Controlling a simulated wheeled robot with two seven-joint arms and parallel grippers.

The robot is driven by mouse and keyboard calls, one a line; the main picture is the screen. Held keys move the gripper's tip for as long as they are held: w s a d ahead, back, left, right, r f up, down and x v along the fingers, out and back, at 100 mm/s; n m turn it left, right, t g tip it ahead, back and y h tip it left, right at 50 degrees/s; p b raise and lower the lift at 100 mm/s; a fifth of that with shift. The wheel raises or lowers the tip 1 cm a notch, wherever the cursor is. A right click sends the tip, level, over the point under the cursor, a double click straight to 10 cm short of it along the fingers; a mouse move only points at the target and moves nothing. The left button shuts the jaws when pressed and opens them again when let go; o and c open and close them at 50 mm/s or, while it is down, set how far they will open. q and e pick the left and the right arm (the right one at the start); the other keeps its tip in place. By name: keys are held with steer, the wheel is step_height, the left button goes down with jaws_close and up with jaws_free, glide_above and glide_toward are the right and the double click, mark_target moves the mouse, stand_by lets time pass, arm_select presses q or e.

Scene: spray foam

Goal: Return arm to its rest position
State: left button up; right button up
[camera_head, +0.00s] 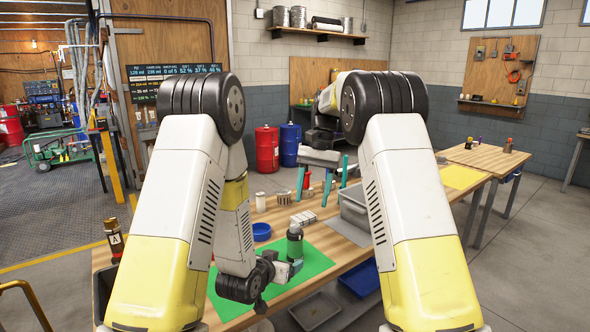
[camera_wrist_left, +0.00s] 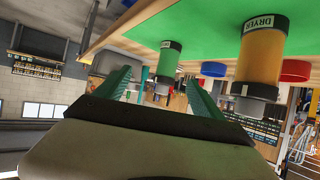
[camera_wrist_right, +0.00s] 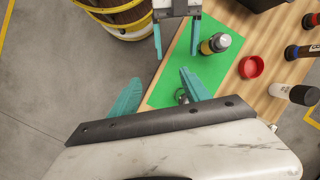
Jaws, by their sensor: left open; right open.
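In the head view my left gripper (camera_head: 292,269) is low over the green mat (camera_head: 310,275), beside a dark-capped green bottle (camera_head: 295,247). In the left wrist view its teal fingers (camera_wrist_left: 158,92) are spread with nothing gripped. A green bottle (camera_wrist_left: 168,62) shows beyond them, and an amber bottle labelled DRYER (camera_wrist_left: 260,58) is to the right. My right gripper (camera_head: 322,172) is higher and farther back, its teal fingers apart. In the right wrist view these fingers (camera_wrist_right: 160,95) are open and empty above the floor and mat edge.
A blue dish (camera_head: 261,232) and a grey bin (camera_head: 355,208) are on the wooden table. The right wrist view shows a red dish (camera_wrist_right: 251,67) and a white bottle (camera_wrist_right: 297,94). A blue tray (camera_head: 362,277) lies below the table edge. Open floor (camera_head: 530,250) extends at right.

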arm_select(q)
steer(key=s+a+r+n+g+y, duration=0.1)
steer(key=s+a+r, duration=0.25)
steer(key=r, duration=0.45)
steer(key=s+a+r+n+g+y, duration=0.15)
steer(key=a+r, duration=0.25)
steer(key=r, duration=0.4)
arm_select(e)
steer(key=s+d+r+n+t+y, duration=0.1)
steer(key=s+d+r+t, duration=0.1)
steer(key=s+d+r, duration=0.4)
steer(key=s+d+r+t, duration=0.2)
steer(key=s+r+t, duration=0.1)
steer(key=s, duration=0.6)
arm_select(q)
steer(key=s+a+r+g, duration=0.1)
steer(key=s+r, duration=0.3)
steer(key=s, duration=0.6)
steer(key=s+a+r+g, duration=0.2)
steer(key=s+r, duration=0.2)
steer(key=s, duration=0.5)
steer(key=shift+s+r+n, duration=0.35)
steer(key=shift+n, duration=0.1)
arm_select(e)
steer(key=s+d+f+n+t, duration=0.1)
steer(key=s+f+n+t, duration=0.1)
steer(key=s, duration=1.2)
steer(key=shift+s+d+f+t+h, duration=0.35)
steer(key=shift+f+t, duration=0.3)
steer(key=shift+t, duration=0.45)
